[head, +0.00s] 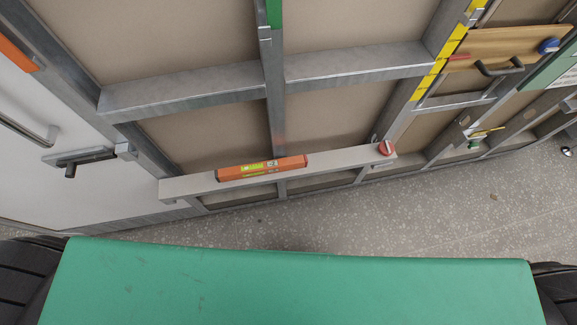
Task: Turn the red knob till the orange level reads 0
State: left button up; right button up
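The orange level (262,169) lies along a pale horizontal bar (340,157) fixed across the metal wall frame. It has a yellow-green label; its reading is too small to make out. The bar looks slanted in the picture, its right end higher. The red knob (385,148) sits at the bar's right end, with a light mark on it. Neither of my grippers shows in the head view, and nothing is touching the knob or the level.
A green surface (290,285) fills the bottom foreground. Speckled floor (400,215) lies between it and the frame. At right are a wooden board (495,46) with a dark handle and a blue knob (548,46). A white door (40,150) with a lever handle stands at left.

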aim_at(385, 148)
jog(key=z, duration=1)
jog(key=k+j+u, duration=0.1)
jog(key=u, duration=0.4)
jog(key=k+j+u, duration=0.15)
jog(key=u, duration=0.35)
jog(key=k, duration=0.05)
